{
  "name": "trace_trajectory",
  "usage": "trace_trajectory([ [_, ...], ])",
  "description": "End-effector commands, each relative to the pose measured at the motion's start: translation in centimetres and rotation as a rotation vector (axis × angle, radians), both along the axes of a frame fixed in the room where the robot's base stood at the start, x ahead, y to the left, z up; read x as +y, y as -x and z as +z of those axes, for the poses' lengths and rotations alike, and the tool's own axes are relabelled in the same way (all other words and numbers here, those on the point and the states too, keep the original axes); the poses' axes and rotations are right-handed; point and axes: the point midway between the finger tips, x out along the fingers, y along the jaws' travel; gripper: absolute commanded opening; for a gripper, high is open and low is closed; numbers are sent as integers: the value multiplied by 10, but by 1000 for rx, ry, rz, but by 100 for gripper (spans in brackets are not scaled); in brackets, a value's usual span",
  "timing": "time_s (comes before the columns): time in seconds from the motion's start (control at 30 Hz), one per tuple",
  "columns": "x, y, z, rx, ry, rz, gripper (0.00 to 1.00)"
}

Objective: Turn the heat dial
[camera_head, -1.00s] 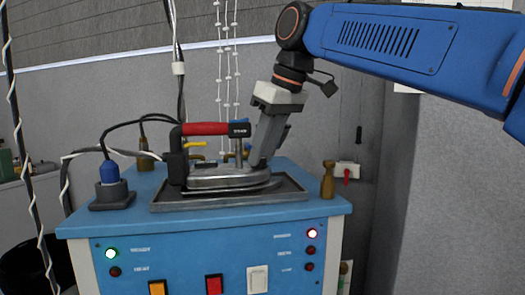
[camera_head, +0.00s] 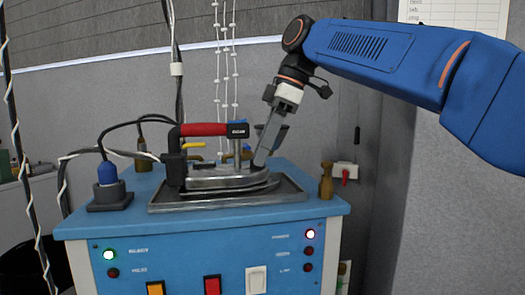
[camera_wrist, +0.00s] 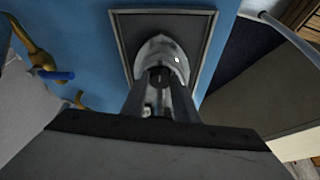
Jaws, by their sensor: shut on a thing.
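The iron (camera_head: 228,181) has a red handle (camera_head: 204,129) and a grey metal body, and it rests flat on a dark tray (camera_head: 178,206). Its pointed nose also shows in the wrist view (camera_wrist: 179,60). A small dark round part, seemingly the heat dial (camera_wrist: 160,73), sits on the iron between my fingertips. My gripper (camera_head: 266,152) reaches down from the upper right to the nose end of the iron, and its fingers (camera_wrist: 160,84) are closed around the dial. The dial itself is hidden in the head view.
The blue cabinet (camera_head: 190,241) under the tray has lit lamps and switches on its front. A brown wooden peg (camera_head: 326,181) stands at its right corner. A blue plug (camera_head: 107,172) sits in a socket on the left. Cords hang behind the iron.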

Motion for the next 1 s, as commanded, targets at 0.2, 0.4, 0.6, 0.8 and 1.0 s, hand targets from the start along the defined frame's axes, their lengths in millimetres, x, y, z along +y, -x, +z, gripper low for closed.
trace_trajectory([
  [0.2, 0, 0, 0, -1, 0, 28, 4],
  [0.4, 0, 0, 0, -1, 0, 31, 4],
  [0.6, 0, 0, 0, -1, 0, 30, 36],
  [0.8, 0, 0, 0, -1, 0, 30, 46],
  [1.0, -1, -1, 3, -1, 0, 29, 46],
])
